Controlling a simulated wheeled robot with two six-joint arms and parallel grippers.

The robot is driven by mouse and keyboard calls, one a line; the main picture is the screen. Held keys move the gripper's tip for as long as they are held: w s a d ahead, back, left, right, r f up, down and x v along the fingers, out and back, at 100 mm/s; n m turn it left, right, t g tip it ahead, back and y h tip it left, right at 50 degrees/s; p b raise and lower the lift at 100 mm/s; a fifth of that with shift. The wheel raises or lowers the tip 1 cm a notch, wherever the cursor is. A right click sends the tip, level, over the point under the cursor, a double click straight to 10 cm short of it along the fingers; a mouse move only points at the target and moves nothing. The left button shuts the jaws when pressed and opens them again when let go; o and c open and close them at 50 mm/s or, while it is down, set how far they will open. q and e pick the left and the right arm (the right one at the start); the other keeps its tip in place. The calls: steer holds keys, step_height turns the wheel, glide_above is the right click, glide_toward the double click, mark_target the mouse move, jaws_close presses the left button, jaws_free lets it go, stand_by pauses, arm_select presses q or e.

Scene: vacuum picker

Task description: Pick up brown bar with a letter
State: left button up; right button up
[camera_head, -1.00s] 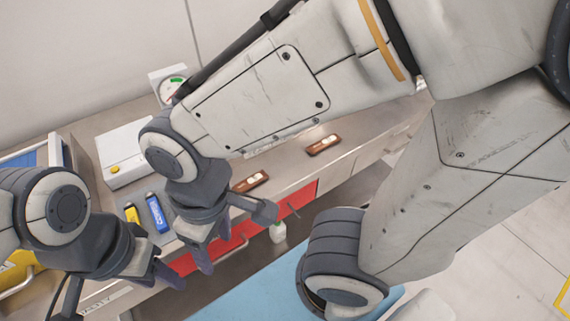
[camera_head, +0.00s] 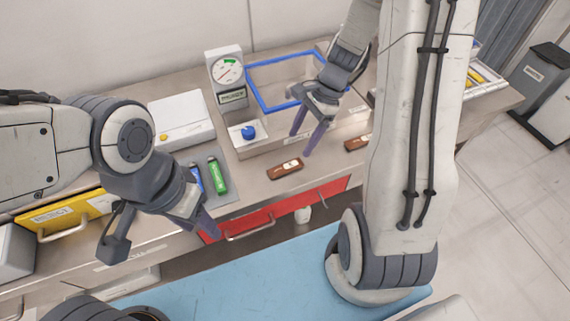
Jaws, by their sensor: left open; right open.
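A brown bar (camera_head: 285,169) with a white label lies flat on the steel counter near its front edge. A second brown bar (camera_head: 356,143) lies to its right, its right end hidden by my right arm. Any letter is too small to read. My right gripper (camera_head: 301,142) is open and empty, fingers pointing down, above and just behind the gap between the bars, nearer the left one. My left gripper (camera_head: 208,226) is open at the counter's front edge, left of both bars; its far finger is mostly hidden.
A green stick (camera_head: 217,176) and a blue one (camera_head: 196,177) lie on a grey mat beside my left gripper. A blue-rimmed tray (camera_head: 262,98), a dial gauge (camera_head: 228,71) and a blue-knob box (camera_head: 248,132) stand behind. A red drawer (camera_head: 275,210) is below the counter front.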

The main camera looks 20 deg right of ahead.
mark_target(284, 167)
steer(key=x, duration=0.3)
steer(key=shift+a+f, duration=0.15)
steer(key=shift+f, duration=0.1)
steer(key=x, duration=0.5)
steer(key=shift+a+r, duration=0.2)
steer(key=shift+a, duration=0.15)
steer(key=shift+a+f, duration=0.1)
steer(key=shift+f, duration=0.1)
steer(key=shift+f, duration=0.2)
jaws_close()
